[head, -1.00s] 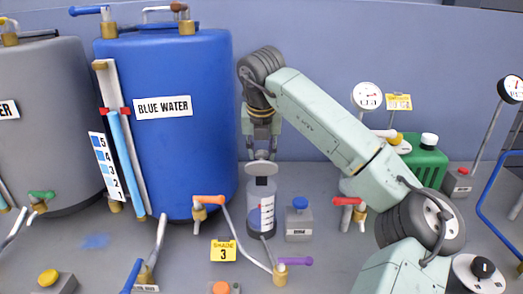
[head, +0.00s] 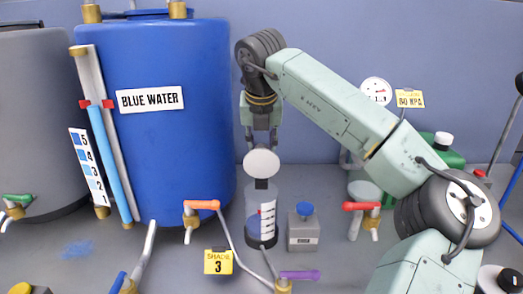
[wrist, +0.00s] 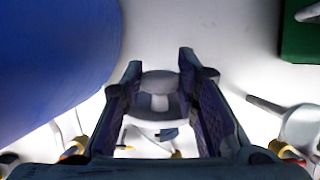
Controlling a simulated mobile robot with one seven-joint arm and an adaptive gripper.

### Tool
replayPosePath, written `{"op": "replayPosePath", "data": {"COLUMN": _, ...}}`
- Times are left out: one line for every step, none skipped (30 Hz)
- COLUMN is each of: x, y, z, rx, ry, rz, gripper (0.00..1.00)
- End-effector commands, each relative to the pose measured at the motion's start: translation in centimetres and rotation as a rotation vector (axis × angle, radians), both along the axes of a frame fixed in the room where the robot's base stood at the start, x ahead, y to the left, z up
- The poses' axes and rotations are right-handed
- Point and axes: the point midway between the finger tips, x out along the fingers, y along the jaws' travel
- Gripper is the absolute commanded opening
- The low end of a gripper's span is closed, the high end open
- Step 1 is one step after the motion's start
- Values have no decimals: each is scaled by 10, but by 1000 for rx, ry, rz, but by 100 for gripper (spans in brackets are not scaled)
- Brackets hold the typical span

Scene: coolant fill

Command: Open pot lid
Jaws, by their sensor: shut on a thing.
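A dark piece sits between lid and pot. My gripper (head: 262,146) points down from above, shut on the lid at its upper edge; the grip itself is partly hidden behind the disc. In the wrist view the grey lid part (wrist: 159,88) sits between the two fingers of my gripper (wrist: 160,70).
A large blue water tank (head: 155,120) stands left of the pot. A small grey box with a blue cap (head: 303,228) stands close on the right. An orange-handled valve (head: 200,212) and a purple-handled tap (head: 298,275) stand in front.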

Motion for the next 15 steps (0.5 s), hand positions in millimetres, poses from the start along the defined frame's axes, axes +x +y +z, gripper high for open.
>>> {"op": "replayPosePath", "data": {"x": 3, "y": 0, "z": 3, "rx": 1, "ry": -9, "rz": -2, "gripper": 0}}
{"op": "replayPosePath", "data": {"x": 3, "y": 0, "z": 3, "rx": 1, "ry": -9, "rz": -1, "gripper": 0}}
{"op": "replayPosePath", "data": {"x": 3, "y": 0, "z": 3, "rx": 1, "ry": -9, "rz": -1, "gripper": 0}}
{"op": "replayPosePath", "data": {"x": 3, "y": 0, "z": 3, "rx": 1, "ry": -10, "rz": -1, "gripper": 0}}
{"op": "replayPosePath", "data": {"x": 3, "y": 0, "z": 3, "rx": 2, "ry": -10, "rz": -1, "gripper": 0}}
{"op": "replayPosePath", "data": {"x": 3, "y": 0, "z": 3, "rx": 3, "ry": -10, "rz": -1, "gripper": 0}}
{"op": "replayPosePath", "data": {"x": 3, "y": 0, "z": 3, "rx": 3, "ry": -10, "rz": -1, "gripper": 0}}
{"op": "replayPosePath", "data": {"x": 3, "y": 0, "z": 3, "rx": 3, "ry": -10, "rz": -1, "gripper": 0}}
{"op": "replayPosePath", "data": {"x": 3, "y": 0, "z": 3, "rx": 3, "ry": -11, "rz": -1, "gripper": 29}}
{"op": "replayPosePath", "data": {"x": 3, "y": 0, "z": 3, "rx": 3, "ry": -11, "rz": -1, "gripper": 31}}
{"op": "replayPosePath", "data": {"x": 3, "y": 0, "z": 3, "rx": 3, "ry": -10, "rz": -1, "gripper": 33}}
{"op": "replayPosePath", "data": {"x": 3, "y": 0, "z": 3, "rx": 2, "ry": -9, "rz": -1, "gripper": 36}}
{"op": "replayPosePath", "data": {"x": 3, "y": 0, "z": 3, "rx": 1, "ry": -9, "rz": -1, "gripper": 38}}
{"op": "replayPosePath", "data": {"x": 2, "y": 0, "z": 3, "rx": 1, "ry": -8, "rz": -1, "gripper": 40}}
{"op": "replayPosePath", "data": {"x": 2, "y": 0, "z": 3, "rx": 1, "ry": -7, "rz": -1, "gripper": 43}}
